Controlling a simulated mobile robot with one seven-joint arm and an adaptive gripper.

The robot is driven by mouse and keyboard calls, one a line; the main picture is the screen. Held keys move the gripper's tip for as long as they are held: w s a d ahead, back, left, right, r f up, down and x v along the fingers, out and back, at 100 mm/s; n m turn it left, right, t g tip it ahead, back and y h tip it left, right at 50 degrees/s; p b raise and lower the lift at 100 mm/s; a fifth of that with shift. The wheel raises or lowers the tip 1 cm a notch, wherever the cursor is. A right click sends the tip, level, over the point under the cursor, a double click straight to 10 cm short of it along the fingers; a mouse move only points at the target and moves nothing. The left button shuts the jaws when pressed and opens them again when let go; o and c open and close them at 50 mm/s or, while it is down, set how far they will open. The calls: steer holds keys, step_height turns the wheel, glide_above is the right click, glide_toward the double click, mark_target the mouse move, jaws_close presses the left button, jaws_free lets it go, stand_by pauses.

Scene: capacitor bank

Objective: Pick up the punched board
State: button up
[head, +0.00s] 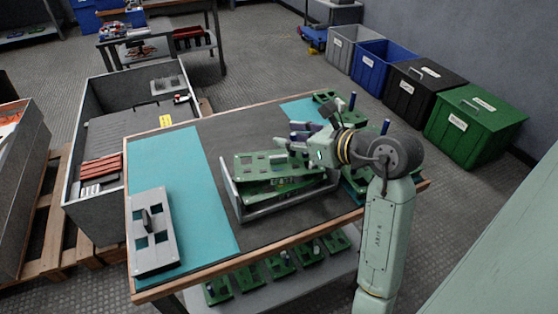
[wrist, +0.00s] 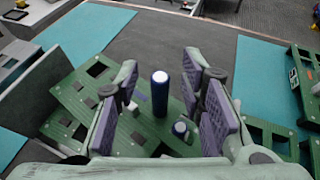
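A green board with punched square holes (head: 247,172) lies tilted on top of a grey tray (head: 284,205) in the middle of the table, over another green board. In the wrist view the green board (wrist: 72,112) fills the lower left, with a tall dark blue cylinder (wrist: 160,94) and a shorter one (wrist: 180,129) standing on it. My gripper (head: 297,146) is over the board's right end. Its two padded fingers are open, either side of the tall cylinder with gaps showing. A grey plate with square holes and a handle (head: 152,246) lies at the table's left.
More green boards stand at the table's right end, one (wrist: 303,82) at the wrist view's right. Several green boards (head: 280,264) lie on the shelf below. A grey crate (head: 83,205) is left of the table. The teal mat (head: 185,165) has bare space.

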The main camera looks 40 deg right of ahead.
jaws_close()
stand_by(0.8)
